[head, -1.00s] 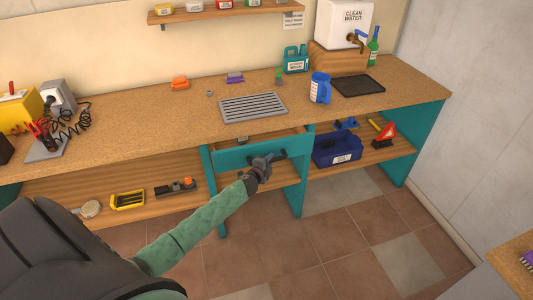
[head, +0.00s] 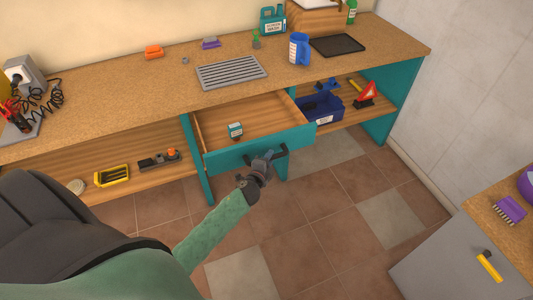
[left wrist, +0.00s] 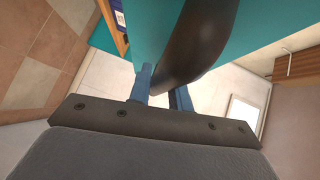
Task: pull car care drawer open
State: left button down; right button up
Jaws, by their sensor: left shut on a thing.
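The car care drawer (head: 240,125) under the workbench stands pulled out, with its teal front (head: 232,154) well clear of the bench edge. In the left wrist view the two blue fingers (left wrist: 160,90) sit around the dark curved handle (left wrist: 195,45) in front of the teal panel. My right gripper is not in view.
A blue bin (head: 322,108) and a red warning triangle (head: 367,94) sit on the shelf right of the drawer. The benchtop holds a metal grate (head: 231,72) and a blue jug (head: 299,48). The tiled floor before the drawer is clear. A grey cabinet (head: 450,262) stands at lower right.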

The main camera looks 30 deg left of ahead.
pick_arm(q)
jog(key=shift+s+d, duration=0.1)
jog(key=shift+s, duration=0.05)
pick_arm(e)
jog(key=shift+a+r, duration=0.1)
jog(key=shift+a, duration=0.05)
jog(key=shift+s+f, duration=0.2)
pick_arm(q)
jog(key=c, duration=1.4)
grip_release()
jog(key=shift+o, duration=0.5)
jog(key=shift+s, duration=0.2)
jog(key=s+r+b, duration=0.1)
jog(key=s+b, duration=0.1)
jog(key=s, duration=0.5)
jog(key=shift+s+d, duration=0.15)
jog(key=shift+d, duration=0.15)
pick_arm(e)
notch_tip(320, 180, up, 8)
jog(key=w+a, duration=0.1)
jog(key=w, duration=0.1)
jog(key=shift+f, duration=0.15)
